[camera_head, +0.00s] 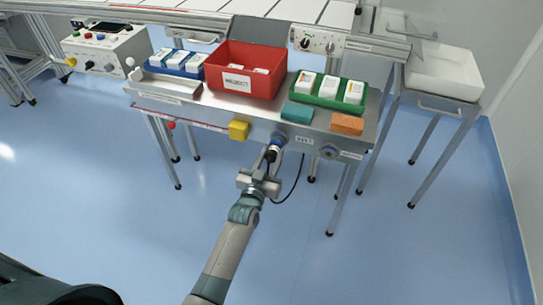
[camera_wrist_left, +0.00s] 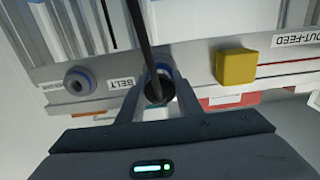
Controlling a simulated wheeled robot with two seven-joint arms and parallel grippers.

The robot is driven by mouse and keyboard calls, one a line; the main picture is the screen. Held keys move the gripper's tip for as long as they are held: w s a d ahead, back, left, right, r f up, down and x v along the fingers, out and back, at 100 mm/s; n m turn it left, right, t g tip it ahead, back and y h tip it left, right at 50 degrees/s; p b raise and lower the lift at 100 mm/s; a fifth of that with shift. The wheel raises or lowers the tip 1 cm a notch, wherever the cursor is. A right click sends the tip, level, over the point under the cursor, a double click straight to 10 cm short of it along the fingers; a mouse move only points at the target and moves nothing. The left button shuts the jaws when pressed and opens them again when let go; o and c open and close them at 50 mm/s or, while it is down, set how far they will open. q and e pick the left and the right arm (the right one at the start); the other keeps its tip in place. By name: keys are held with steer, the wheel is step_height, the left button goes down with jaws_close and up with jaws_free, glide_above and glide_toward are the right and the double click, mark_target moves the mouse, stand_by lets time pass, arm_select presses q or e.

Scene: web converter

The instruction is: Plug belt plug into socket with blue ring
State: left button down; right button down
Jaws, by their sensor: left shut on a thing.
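My left gripper (camera_head: 270,156) is at the front panel of the metal table, its fingers closed around the dark belt plug (camera_head: 272,153). In the left wrist view the dark round plug (camera_wrist_left: 156,92) sits between the fingertips, with its black cable (camera_wrist_left: 146,35) running up the picture. Directly behind the plug is a socket with a blue ring (camera_wrist_left: 163,72), beside the BELT label (camera_wrist_left: 122,84); the plug hides most of it. Whether the plug is seated or just in front, I cannot tell.
A yellow block (camera_head: 238,130) sticks out from the panel left of the plug. The red bin (camera_head: 243,85), green tray (camera_head: 322,103) and blue tray (camera_head: 168,72) stand on the table, with teal (camera_head: 297,112) and orange (camera_head: 347,123) blocks. The floor in front is clear.

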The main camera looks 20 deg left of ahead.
arm_select(q)
steer(key=shift+w+r, duration=0.1)
steer(key=shift+w, duration=0.55)
stand_by(0.6)
steer(key=c, duration=1.2)
jaws_free()
arm_select(e)
steer(key=shift+f, duration=0.15)
arm_select(q)
steer(key=shift+s, duration=0.4)
steer(key=s, duration=1.6)
steer(key=shift+s+a, duration=0.25)
steer(key=shift+s, duration=0.05)
arm_select(e)
steer(key=x, duration=0.4)
steer(key=shift+s+d+f, duration=0.1)
steer(key=shift+s, duration=0.05)
arm_select(q)
steer(key=shift+p, duration=0.3)
